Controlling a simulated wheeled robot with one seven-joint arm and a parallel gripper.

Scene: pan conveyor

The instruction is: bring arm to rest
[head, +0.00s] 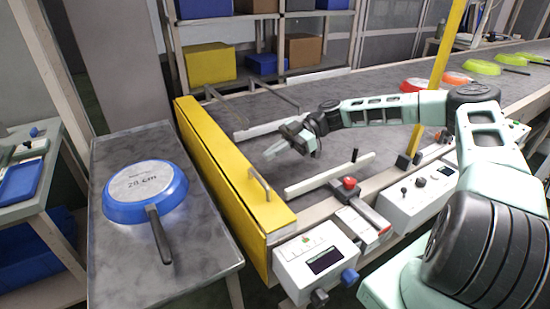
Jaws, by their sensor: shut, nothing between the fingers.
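My gripper (276,151) is at the end of my arm, which reaches in from the right. The gripper is shut and empty. It hangs over the near end of the conveyor (330,165), just right of the yellow end guard, and points left in the picture. My arm passes in front of a yellow post and over the belt. The forearm is roughly level, and the elbow is at the right.
A blue pan (170,190) lies upside down on the grey side table (130,270), left of the yellow guard (225,180). Green and red pans (482,67) sit far along the belt. Control boxes (318,263) line the near edge. Shelves with boxes (208,64) stand behind.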

